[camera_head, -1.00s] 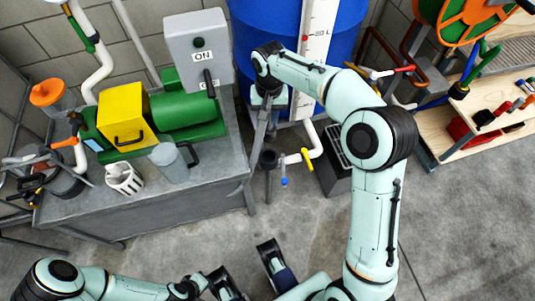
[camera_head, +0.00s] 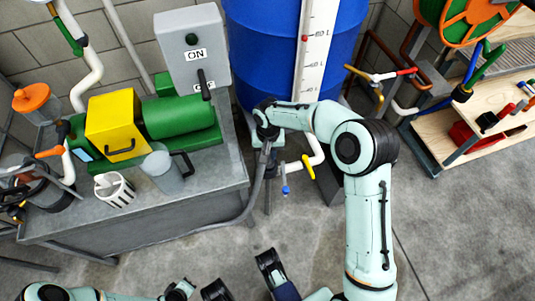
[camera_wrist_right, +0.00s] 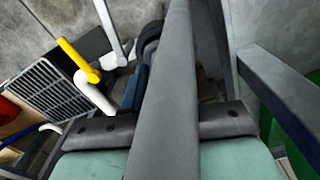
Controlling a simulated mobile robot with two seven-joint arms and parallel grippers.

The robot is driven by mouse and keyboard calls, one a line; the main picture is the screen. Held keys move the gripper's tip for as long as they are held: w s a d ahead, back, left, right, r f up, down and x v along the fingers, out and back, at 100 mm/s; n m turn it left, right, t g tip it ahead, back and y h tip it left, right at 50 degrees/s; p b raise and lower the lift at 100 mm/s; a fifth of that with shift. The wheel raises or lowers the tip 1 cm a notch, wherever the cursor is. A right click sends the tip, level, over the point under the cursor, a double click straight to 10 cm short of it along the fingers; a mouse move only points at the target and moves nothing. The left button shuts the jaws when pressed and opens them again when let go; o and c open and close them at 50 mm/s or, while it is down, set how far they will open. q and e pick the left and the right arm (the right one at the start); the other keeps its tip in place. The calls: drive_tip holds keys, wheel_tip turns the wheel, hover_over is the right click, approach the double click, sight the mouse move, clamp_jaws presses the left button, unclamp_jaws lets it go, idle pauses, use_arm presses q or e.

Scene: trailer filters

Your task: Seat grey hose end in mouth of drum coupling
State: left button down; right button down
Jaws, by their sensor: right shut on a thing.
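My right gripper (camera_head: 266,140) is shut on the grey hose, beside the bench's right edge and in front of the blue drum. The grey hose (camera_head: 256,186) hangs down from it and curves left along the bench front. In the right wrist view the hose (camera_wrist_right: 170,105) runs upright between the jaws; I cannot make out its end. The drum coupling is hidden behind gripper and hose in the head view. A dark round part (camera_wrist_right: 150,36) beside the hose may be it; contact cannot be told.
The blue drum (camera_head: 262,55) stands behind, with a white pipe (camera_head: 318,152) and yellow handle (camera_head: 308,168). Open floor lies in front.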

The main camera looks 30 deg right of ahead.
use_arm(q)
drive_tip(key=shift+f, duration=0.1)
use_arm(e)
drive_tip(key=shift+f, duration=0.15)
drive_tip(key=shift+f, duration=0.1)
drive_tip(key=c, duration=0.9)
unclamp_jaws()
use_arm(q)
drive_tip(key=shift+s, duration=0.1)
use_arm(e)
drive_tip(key=shift+r, duration=0.5)
use_arm(q)
drive_tip(key=shift+g+h, duration=0.3)
drive_tip(key=shift+g, duration=0.4)
drive_tip(key=s+r+p, duration=0.1)
drive_tip(key=s+d+r+p, duration=0.2)
drive_tip(key=s, duration=0.1)
drive_tip(key=shift+s+d, duration=0.1)
drive_tip(key=shift+d, duration=0.05)
use_arm(e)
wheel_tip(320, 180, up, 11)
drive_tip(key=shift+r, duration=0.2)
